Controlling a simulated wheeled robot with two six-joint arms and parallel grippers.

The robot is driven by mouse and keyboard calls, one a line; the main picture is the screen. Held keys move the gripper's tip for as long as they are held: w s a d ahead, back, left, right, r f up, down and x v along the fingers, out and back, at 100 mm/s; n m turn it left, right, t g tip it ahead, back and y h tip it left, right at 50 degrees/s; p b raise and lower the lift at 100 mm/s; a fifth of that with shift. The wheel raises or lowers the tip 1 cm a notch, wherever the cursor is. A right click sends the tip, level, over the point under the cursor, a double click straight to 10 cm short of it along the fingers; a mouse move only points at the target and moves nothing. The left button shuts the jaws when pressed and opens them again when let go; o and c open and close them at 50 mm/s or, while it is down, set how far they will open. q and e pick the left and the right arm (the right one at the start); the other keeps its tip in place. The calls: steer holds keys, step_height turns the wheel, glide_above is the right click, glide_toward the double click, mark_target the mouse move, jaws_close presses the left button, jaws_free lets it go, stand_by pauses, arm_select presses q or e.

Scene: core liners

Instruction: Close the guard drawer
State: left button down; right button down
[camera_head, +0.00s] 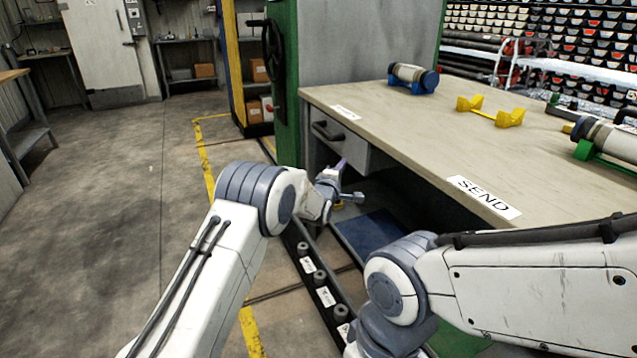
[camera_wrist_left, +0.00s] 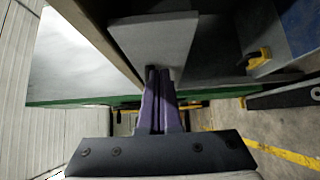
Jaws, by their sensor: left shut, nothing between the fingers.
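The guard drawer (camera_head: 348,152) is a grey box front with a black handle (camera_head: 326,131), under the near left corner of the wooden bench top (camera_head: 400,130). How far it stands out is hard to tell. My left gripper (camera_head: 346,182) is shut and empty, just below and in front of the drawer. In the left wrist view my fingers (camera_wrist_left: 159,78) lie together, with their tips at the edge of a light grey panel (camera_wrist_left: 155,38), apparently the drawer. Contact cannot be made out. My right arm crosses the lower right, its gripper out of view.
A green post (camera_head: 285,90) with a black handwheel stands left of the drawer. A blue tray (camera_head: 375,233) lies under the bench. A yellow cradle (camera_head: 490,110) and a capped cylinder (camera_head: 413,75) are on top. Floor at left is clear.

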arm_select(q)
steer(key=s+d+m+g+p, duration=0.1)
steer(key=s+m+g, duration=0.35)
steer(key=s, duration=0.85)
steer(key=s+d+m+g, duration=0.2)
steer(key=s+m+g, duration=0.25)
steer(key=s, duration=0.85)
steer(key=s+a+m+g+y, duration=0.1)
steer(key=s+a+m+g, duration=0.25)
steer(key=s, duration=0.75)
steer(key=s+a+m+g+y, duration=0.25)
steer(key=s+m, duration=0.25)
steer(key=s, duration=0.5)
steer(key=s+a+m+g+y, duration=0.15)
steer(key=s+a+m, duration=0.25)
steer(key=s, duration=0.7)
step_height(320, 180, up, 28)
steer(key=p, duration=2.8)
steer(key=shift+a+f+g+h, duration=0.2)
steer(key=shift+a+g+h, duration=0.1)
steer(key=shift+g+h, duration=0.1)
